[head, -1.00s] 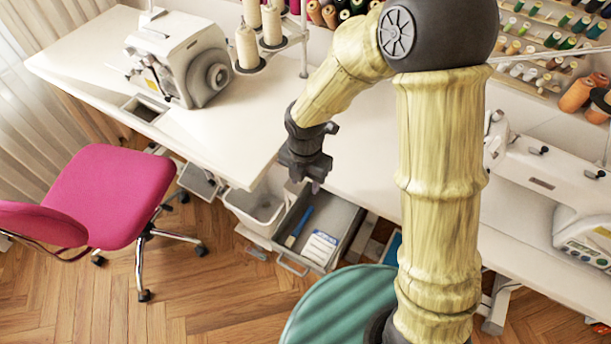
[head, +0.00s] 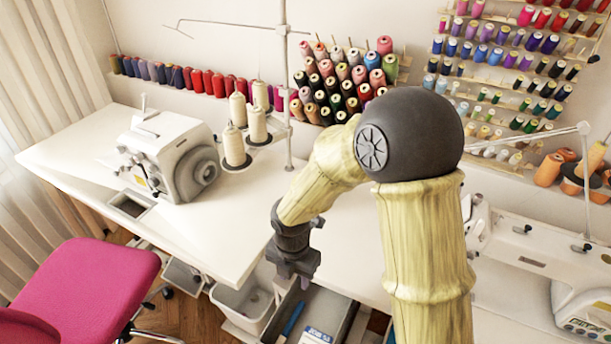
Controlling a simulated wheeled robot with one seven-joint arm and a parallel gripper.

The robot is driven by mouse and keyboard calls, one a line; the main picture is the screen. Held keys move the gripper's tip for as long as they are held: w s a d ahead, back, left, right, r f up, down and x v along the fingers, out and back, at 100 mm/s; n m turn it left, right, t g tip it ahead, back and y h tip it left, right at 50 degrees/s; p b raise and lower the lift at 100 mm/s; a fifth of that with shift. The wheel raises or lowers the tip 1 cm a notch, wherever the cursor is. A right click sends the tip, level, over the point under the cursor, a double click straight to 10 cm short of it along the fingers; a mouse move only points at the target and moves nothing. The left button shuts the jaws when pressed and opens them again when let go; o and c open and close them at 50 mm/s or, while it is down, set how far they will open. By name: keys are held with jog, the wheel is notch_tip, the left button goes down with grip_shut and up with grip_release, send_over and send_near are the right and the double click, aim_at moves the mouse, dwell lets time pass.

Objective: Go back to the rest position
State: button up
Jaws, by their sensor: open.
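My gripper (head: 303,277) hangs at the end of my bent arm in the head view, pointing down. It is small and dark here, and I see nothing held in it. It appears over the front edge of the white table (head: 225,235), above an open grey drawer (head: 330,308). A blue item (head: 293,318) and a white-and-blue packet (head: 316,336) lie in the drawer. My arm hides part of the table behind it.
A serger (head: 168,158) and cream thread cones (head: 257,124) stand on the left table. A sewing machine (head: 535,255) stands at the right. A pink chair (head: 85,285) is at lower left. Thread racks (head: 520,75) line the wall. A white bin (head: 243,303) is beside the drawer.

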jog(key=s+d+r+m+t+p, duration=0.1)
jog(key=s+d+r+m+p, duration=0.1)
jog(key=d+r+m+p, duration=0.3)
jog(key=s+d+r+m+t+p, duration=0.1)
jog(key=d+r+m+p, duration=0.5)
jog(key=d+r+m, duration=0.8)
jog(key=s+d+m, duration=0.1)
jog(key=d+m, duration=0.1)
jog(key=m, duration=1)
jog(key=shift+r+t, duration=0.25)
jog(key=shift+t, duration=0.05)
jog(key=shift+c, duration=0.5)
jog(key=shift+s+d, duration=0.1)
